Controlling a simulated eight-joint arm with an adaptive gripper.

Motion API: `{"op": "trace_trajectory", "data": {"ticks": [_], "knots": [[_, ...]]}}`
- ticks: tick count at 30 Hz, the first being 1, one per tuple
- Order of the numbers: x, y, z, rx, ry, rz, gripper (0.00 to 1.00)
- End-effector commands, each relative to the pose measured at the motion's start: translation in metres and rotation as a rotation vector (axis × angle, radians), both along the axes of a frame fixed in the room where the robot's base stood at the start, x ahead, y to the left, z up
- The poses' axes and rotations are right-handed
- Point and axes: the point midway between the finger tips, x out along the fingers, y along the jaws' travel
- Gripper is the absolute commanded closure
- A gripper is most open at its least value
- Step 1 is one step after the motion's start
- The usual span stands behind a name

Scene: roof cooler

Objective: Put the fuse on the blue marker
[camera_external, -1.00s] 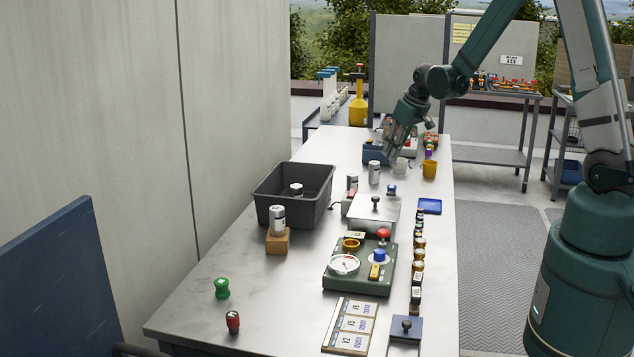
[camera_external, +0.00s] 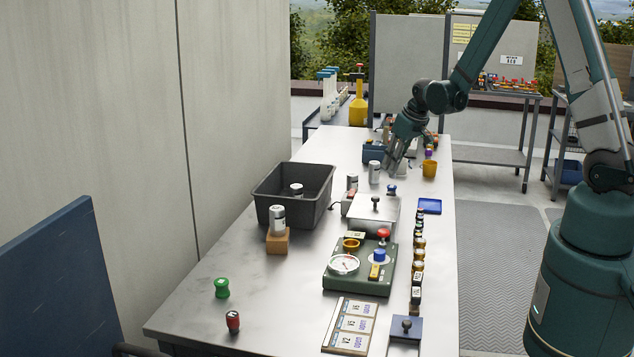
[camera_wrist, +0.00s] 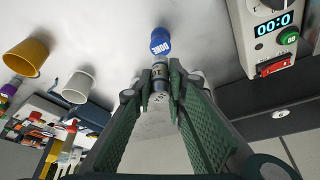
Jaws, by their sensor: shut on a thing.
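My gripper (camera_wrist: 160,85) is shut on a small cylinder with metallic ends and a dark printed band, the fuse (camera_wrist: 160,72), between its fingertips. In the external view my gripper (camera_external: 390,167) is low over the far part of the table, and the fuse cannot be made out there. A round blue piece lettered DONE (camera_wrist: 160,43) is just beyond the fuse in the wrist view; whether they touch is unclear. In the external view a blue-topped piece (camera_external: 391,190) stands nearer than the gripper. A flat blue square (camera_external: 429,206) lies at the right table edge; I cannot tell which is the marker.
A white cup (camera_wrist: 77,84) and yellow cup (camera_wrist: 25,57) stand left in the wrist view; a timer device (camera_wrist: 275,35) is right. A grey bin (camera_external: 262,190) and green gauge box (camera_external: 350,285) stand nearer.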

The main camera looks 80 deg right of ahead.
Motion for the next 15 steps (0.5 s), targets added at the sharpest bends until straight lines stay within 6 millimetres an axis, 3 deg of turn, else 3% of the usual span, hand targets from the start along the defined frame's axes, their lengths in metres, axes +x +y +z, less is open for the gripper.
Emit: {"op": "trace_trajectory", "data": {"ticks": [9, 15], "knots": [[0.000, 0.000, -0.027, 0.000, 0.000, 0.000, 0.97], [0.000, 0.000, -0.031, 0.000, 0.000, 0.000, 0.97]]}}
